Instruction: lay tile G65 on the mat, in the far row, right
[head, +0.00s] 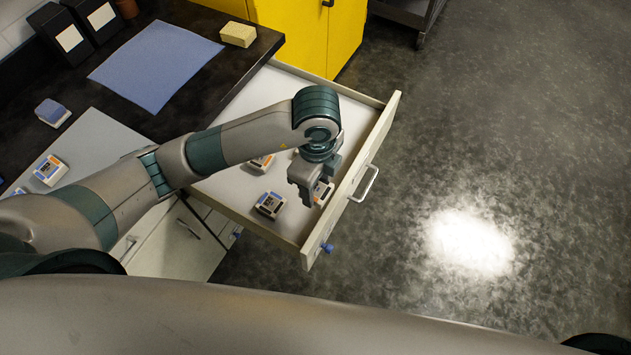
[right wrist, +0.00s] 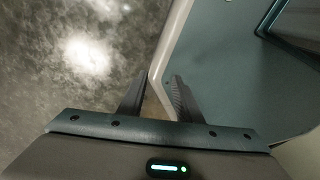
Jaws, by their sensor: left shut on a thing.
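My left gripper (head: 308,190) reaches down into an open drawer (head: 243,203) and is shut on a small white tile (head: 324,191) with an orange mark, largely hidden behind the fingers. Another tile (head: 269,205), with a dark face and blue edge, lies to the left of it, and an orange-edged tile (head: 262,162) lies farther back, partly behind my arm. No tile code is legible, so I cannot tell which is G65. A bare blue mat (head: 155,65) lies on the dark counter.
A pale grey board (head: 100,143) on the counter carries an orange-edged tile (head: 50,170). A blue-topped block (head: 52,112) stands beside it. A yellow block (head: 238,34) sits right of the mat. Black boxes (head: 75,28) stand behind. The drawer's front (head: 352,180) sticks out over open floor.

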